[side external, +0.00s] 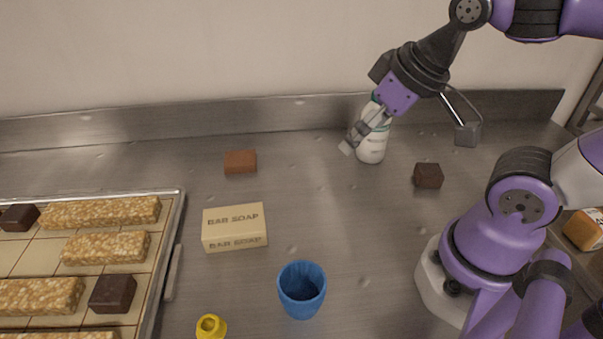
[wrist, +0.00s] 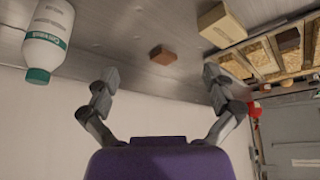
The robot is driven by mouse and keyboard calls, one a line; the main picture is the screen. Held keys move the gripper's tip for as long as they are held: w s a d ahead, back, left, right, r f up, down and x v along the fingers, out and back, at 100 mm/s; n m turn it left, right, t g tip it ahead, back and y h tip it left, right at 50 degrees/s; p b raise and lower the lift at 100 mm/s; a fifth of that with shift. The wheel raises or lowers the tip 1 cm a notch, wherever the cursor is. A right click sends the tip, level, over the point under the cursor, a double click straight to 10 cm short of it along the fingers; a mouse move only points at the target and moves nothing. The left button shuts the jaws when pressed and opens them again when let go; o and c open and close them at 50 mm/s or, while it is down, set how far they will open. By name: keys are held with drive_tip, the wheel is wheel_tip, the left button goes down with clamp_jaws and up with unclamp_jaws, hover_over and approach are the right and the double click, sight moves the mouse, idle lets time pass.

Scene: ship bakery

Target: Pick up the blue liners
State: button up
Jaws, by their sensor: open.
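The blue liners (side external: 302,291) show as one blue, cup-shaped stack with a dark hollow top, standing upright on the steel counter at the front middle in the side view. I cannot tell how many are nested. They are not seen in the wrist view. My gripper (side external: 407,140) is open and empty, at the back of the counter, well behind and to the right of the liners. In the wrist view my gripper (wrist: 160,75) has its two fingers spread wide with nothing between them.
A white bottle (side external: 371,150) stands by one finger. A dark brown block (side external: 428,176), a reddish-brown block (side external: 240,162), a soap bar (side external: 235,228) and a yellow object (side external: 211,327) lie around the liners. A tray (side external: 176,222) of bars is left.

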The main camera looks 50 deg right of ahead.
drive_tip(key=n+g, duration=0.5)
hover_over(299, 280)
drive_tip(key=d, duration=0.1)
wheel_tip(299, 280, down, 6)
drive_tip(key=shift+w+d+r, duration=0.1)
drive_tip(key=shift+w+r, duration=0.05)
drive_tip(key=shift+r, duration=0.05)
drive_tip(key=shift+n+g, duration=0.3)
drive_tip(key=f, duration=0.3)
drive_tip(key=a+f, duration=0.1)
drive_tip(key=f, duration=0.1)
drive_tip(key=shift+s+f, duration=0.25)
drive_tip(key=shift+s, duration=0.05)
wheel_tip(299, 280, down, 5)
drive_tip(key=shift+w+a+f, duration=0.1)
drive_tip(key=shift+w+f, duration=0.05)
drive_tip(key=shift+f, duration=0.05)
drive_tip(key=c, duration=1.1)
